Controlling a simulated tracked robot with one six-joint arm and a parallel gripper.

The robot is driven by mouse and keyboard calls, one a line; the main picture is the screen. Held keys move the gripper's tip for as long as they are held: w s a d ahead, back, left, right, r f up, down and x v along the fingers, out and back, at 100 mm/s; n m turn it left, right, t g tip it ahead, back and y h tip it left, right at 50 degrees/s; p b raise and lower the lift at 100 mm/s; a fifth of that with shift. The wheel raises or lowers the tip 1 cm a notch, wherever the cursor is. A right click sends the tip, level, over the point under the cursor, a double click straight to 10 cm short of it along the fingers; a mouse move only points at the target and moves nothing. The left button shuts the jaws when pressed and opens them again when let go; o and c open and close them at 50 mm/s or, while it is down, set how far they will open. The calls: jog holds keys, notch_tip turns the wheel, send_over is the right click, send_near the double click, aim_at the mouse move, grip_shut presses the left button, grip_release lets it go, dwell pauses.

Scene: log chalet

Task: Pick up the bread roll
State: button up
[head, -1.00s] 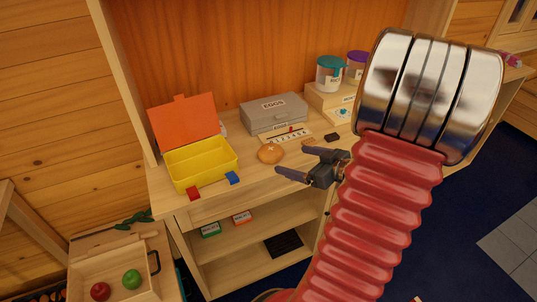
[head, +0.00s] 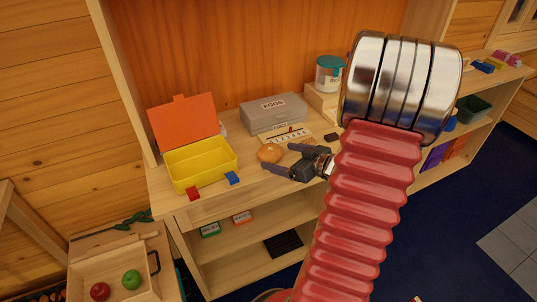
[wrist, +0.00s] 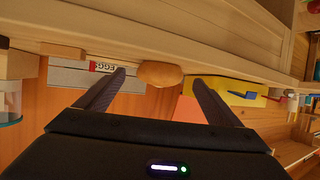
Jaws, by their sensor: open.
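The bread roll (head: 268,153) is a small round tan bun on the wooden worktop, in front of the grey egg box. My gripper (head: 277,157) is open and low over the worktop, its fingertips at the right side of the roll. In the wrist view, which looks upside down, the roll (wrist: 160,74) lies ahead between the two spread fingers (wrist: 158,77). I cannot tell whether either finger touches it. Nothing is held.
The grey egg box (head: 273,113) and a number strip (head: 290,136) lie behind the roll. A teal-lidded jar (head: 329,73) stands at back right.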

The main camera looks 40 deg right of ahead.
aim_at(277, 155)
jog(key=shift+x, duration=2)
jog(key=shift+r, duration=0.1)
jog(key=shift+c, duration=0.2)
jog(key=c, duration=1.1)
